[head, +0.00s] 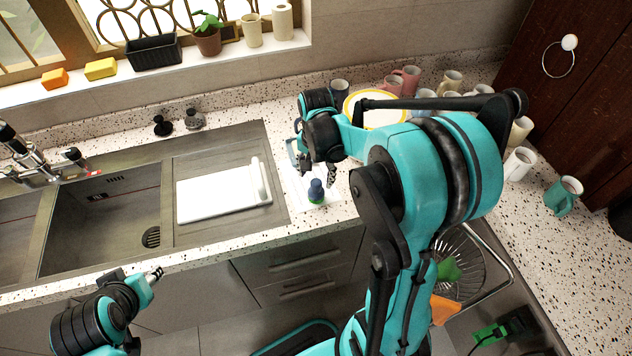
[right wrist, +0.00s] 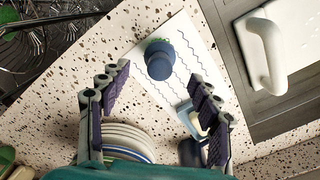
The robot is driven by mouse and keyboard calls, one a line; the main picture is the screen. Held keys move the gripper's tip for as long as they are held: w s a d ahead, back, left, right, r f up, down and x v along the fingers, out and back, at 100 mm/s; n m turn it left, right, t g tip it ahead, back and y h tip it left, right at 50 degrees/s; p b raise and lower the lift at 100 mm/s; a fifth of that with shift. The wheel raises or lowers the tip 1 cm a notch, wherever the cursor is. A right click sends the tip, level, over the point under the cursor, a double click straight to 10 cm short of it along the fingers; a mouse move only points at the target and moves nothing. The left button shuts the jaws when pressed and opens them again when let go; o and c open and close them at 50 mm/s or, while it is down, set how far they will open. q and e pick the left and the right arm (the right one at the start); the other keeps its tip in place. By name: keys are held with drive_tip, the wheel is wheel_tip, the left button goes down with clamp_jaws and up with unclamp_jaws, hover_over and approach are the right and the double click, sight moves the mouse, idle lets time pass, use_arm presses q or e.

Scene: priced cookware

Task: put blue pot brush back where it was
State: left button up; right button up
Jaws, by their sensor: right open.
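The blue pot brush (head: 316,190) stands upright on a white sheet with wavy lines (head: 333,188), on the speckled counter right of the sink. It shows green near its base. In the right wrist view the brush (right wrist: 160,58) is seen from above, on the sheet (right wrist: 192,45). My right gripper (head: 318,172) is open and empty, just above and behind the brush. In the right wrist view its fingers (right wrist: 158,92) are spread wide, with the brush beyond their tips. My left gripper (head: 155,274) is low at the left, in front of the counter edge; its jaws are too small to read.
A pale blue item (right wrist: 187,118) lies by one right finger. A stack of plates (head: 376,108) and several mugs stand behind my right arm. A wire dish rack (head: 470,262) is at the right.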

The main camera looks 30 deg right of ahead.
wheel_tip(320, 180, up, 4)
drive_tip(key=shift+f+p, duration=0.1)
drive_tip(key=shift+p, duration=0.25)
drive_tip(key=shift+s+a+r, duration=0.1)
drive_tip(key=shift+a+r, duration=0.05)
drive_tip(key=shift+r, duration=0.15)
drive_tip(key=s+a+r+n+t, duration=0.5)
drive_tip(key=s+a+n+t, duration=0.2)
drive_tip(key=s+a+n, duration=0.3)
drive_tip(key=shift+s+a+r+n, duration=0.15)
drive_tip(key=shift+s+r+n, duration=0.2)
drive_tip(key=shift+n, duration=0.55)
drive_tip(key=shift+f, duration=0.1)
